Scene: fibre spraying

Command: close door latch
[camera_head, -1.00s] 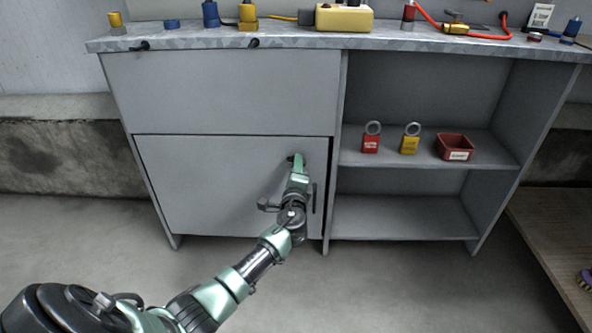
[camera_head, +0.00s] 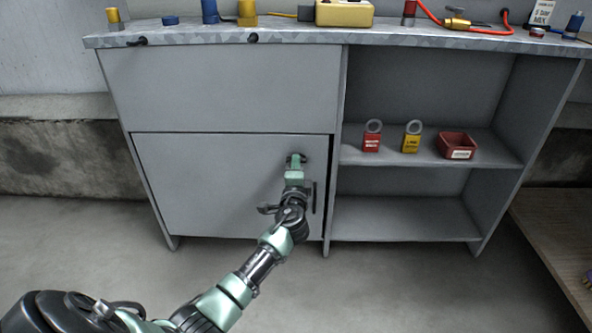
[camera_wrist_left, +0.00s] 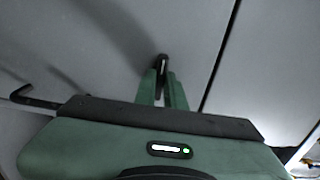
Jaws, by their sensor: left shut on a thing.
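The lower cabinet door (camera_head: 215,185) is a flat grey panel, and it looks flush with the cabinet front. A small dark latch (camera_head: 302,158) is near its upper right corner. My left gripper (camera_head: 295,161) is at the latch and covers part of it. In the left wrist view the two green fingers (camera_wrist_left: 162,88) are closed around the dark latch (camera_wrist_left: 163,62), whose end shows between the fingertips. A dark door seam (camera_wrist_left: 219,55) runs to the right of it. My right gripper is not in view.
The open shelves (camera_head: 415,235) to the right hold a red padlock (camera_head: 371,143), a yellow padlock (camera_head: 411,143) and a red bin (camera_head: 457,146). The worktop (camera_head: 300,38) above carries several fittings and a yellow box (camera_head: 344,14). The floor (camera_head: 400,285) in front is clear.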

